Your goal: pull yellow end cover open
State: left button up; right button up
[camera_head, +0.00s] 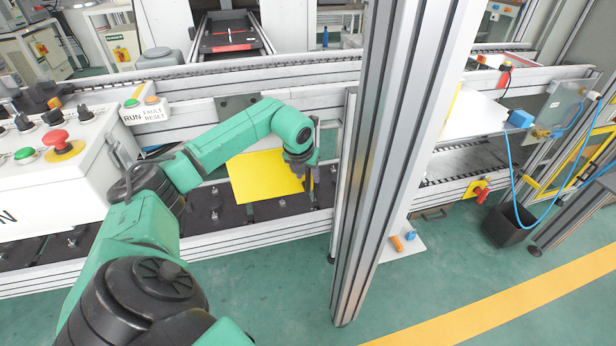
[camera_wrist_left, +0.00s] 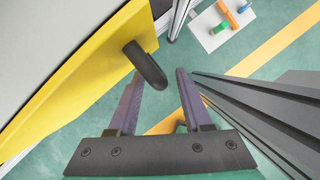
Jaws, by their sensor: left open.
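The yellow end cover (camera_head: 262,177) is a flat yellow panel on the conveyor side in the head view, left of the tall aluminium post. In the left wrist view the yellow cover (camera_wrist_left: 85,72) fills the upper left, and a black curved handle (camera_wrist_left: 147,66) sticks out from it. My left gripper (camera_head: 309,172) is at the cover's right edge in the head view. In the left wrist view my left gripper (camera_wrist_left: 160,75) is open, with the handle's end between or just in front of its fingertips. Whether they touch cannot be told. My right gripper is not in view.
A tall aluminium post (camera_head: 372,150) stands close to the right of my left gripper. A white control box (camera_head: 60,165) with a red button is at the left. A blue hose (camera_head: 515,180) hangs at the right.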

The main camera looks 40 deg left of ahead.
pick_arm(q)
jog(key=shift+w+a+f, duration=0.1)
jog(key=shift+w+f, duration=0.15)
jog(key=shift+f, duration=0.3)
grip_shut()
jog(key=shift+r, duration=0.1)
dwell(0.9)
